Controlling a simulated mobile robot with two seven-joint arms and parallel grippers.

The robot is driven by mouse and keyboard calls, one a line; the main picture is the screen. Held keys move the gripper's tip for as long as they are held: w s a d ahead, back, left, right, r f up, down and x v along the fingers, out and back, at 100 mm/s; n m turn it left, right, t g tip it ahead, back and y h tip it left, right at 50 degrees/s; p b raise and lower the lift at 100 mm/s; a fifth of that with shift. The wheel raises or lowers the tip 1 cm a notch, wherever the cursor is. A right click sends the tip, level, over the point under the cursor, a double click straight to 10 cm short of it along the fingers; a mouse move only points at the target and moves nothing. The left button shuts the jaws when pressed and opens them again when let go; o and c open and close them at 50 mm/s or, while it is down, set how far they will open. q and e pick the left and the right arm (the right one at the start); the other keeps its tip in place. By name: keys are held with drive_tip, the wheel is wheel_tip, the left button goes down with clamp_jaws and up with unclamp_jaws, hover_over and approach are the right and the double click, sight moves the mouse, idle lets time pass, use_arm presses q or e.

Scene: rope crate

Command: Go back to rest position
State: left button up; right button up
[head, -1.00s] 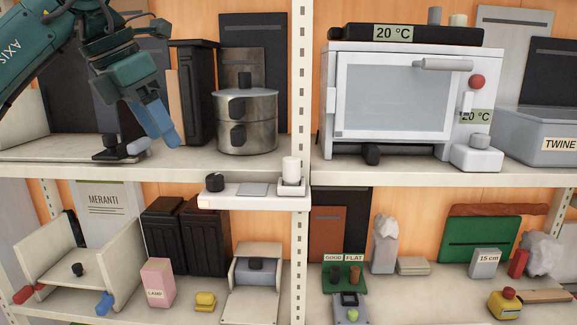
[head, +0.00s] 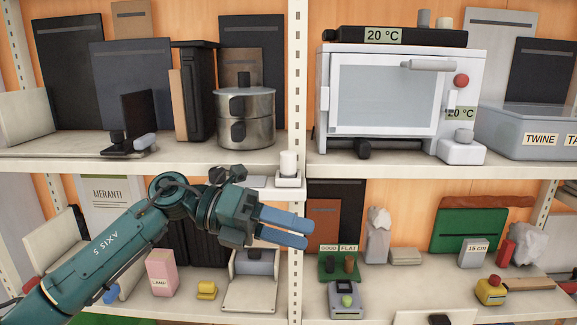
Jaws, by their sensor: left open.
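My left gripper (head: 284,228) is in the middle of the head view, with its blue fingers pointing right. It is open and nothing shows between its fingers. My right gripper is not in the view.
A metal pot (head: 245,116) and a white oven (head: 392,100) stand on the upper shelf. On the lower shelf are a pink LAMP box (head: 161,272), a yellow block (head: 207,289) and a grey device (head: 346,300). A grey TWINE bin (head: 531,124) is at the right.

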use_arm(q)
drive_tip(key=s+a+f+n+t+y+p, duration=0.1)
drive_tip(key=a+f+n+t+y, duration=0.25)
drive_tip(key=f+n+t, duration=1)
drive_tip(key=s+a+f+n+t+y+p, duration=0.15)
drive_tip(key=a+f+n+t, duration=0.45)
drive_tip(key=n, duration=1.4)
drive_tip(key=s+a+f+n+g+y, duration=0.2)
drive_tip(key=s+f+n+g+y, duration=0.1)
drive_tip(key=s+f, duration=0.4)
drive_tip(key=s+a+f+n+g+y, duration=0.3)
drive_tip(key=s+f, duration=0.5)
drive_tip(key=f, duration=0.3)
drive_tip(key=shift+n+y, duration=0.5)
drive_tip(key=shift+n, duration=0.75)
